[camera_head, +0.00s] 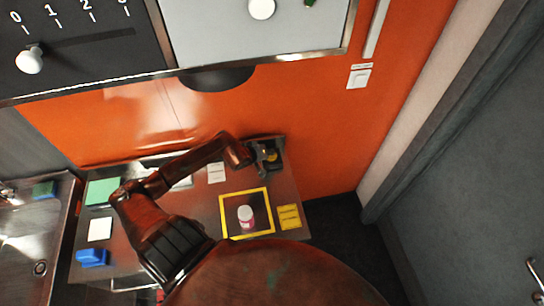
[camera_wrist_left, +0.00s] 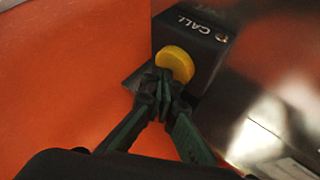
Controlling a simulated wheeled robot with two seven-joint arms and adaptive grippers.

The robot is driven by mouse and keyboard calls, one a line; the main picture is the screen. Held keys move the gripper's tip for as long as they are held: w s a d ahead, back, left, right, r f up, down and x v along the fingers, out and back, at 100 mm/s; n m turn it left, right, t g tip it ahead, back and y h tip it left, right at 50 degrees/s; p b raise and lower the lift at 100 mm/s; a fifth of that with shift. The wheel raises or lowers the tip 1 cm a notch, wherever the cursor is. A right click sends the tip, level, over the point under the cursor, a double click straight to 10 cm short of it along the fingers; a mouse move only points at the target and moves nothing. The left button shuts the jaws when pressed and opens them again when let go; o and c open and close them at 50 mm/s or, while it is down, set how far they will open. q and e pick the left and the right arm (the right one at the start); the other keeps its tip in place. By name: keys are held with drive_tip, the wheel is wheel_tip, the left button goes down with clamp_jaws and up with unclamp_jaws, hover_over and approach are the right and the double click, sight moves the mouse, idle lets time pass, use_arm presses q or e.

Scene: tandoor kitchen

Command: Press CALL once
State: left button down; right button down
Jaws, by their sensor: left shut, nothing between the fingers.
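A black box marked CALL (camera_wrist_left: 208,38) with a round yellow button (camera_wrist_left: 175,63) fills the upper middle of the left wrist view, by the orange wall. My left gripper (camera_wrist_left: 166,82) is shut and empty. Its fingertips overlap the lower edge of the button in that view; I cannot tell whether they touch it. In the head view my left gripper (camera_head: 264,163) is at the back right corner of the counter, in front of the box, which it partly hides. My right gripper is not in view.
The steel counter (camera_head: 195,207) holds a white jar with a pink label (camera_head: 246,216) inside a yellow-framed square, a yellow card (camera_head: 289,217) and blue blocks (camera_head: 92,257). A sink (camera_head: 40,235) is at the left. A wall switch (camera_head: 359,78) is higher up.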

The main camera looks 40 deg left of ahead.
use_arm(q)
drive_tip(key=shift+f+b, duration=0.25)
drive_tip(key=shift+b, duration=0.05)
drive_tip(key=shift+r, duration=0.15)
idle(0.5)
drive_tip(key=shift+r+p, duration=0.35)
drive_tip(key=shift+r, duration=0.4)
drive_tip(key=shift+r+p, duration=1.05)
drive_tip(key=shift+r, duration=1.45)
drive_tip(key=shift+d, duration=0.1)
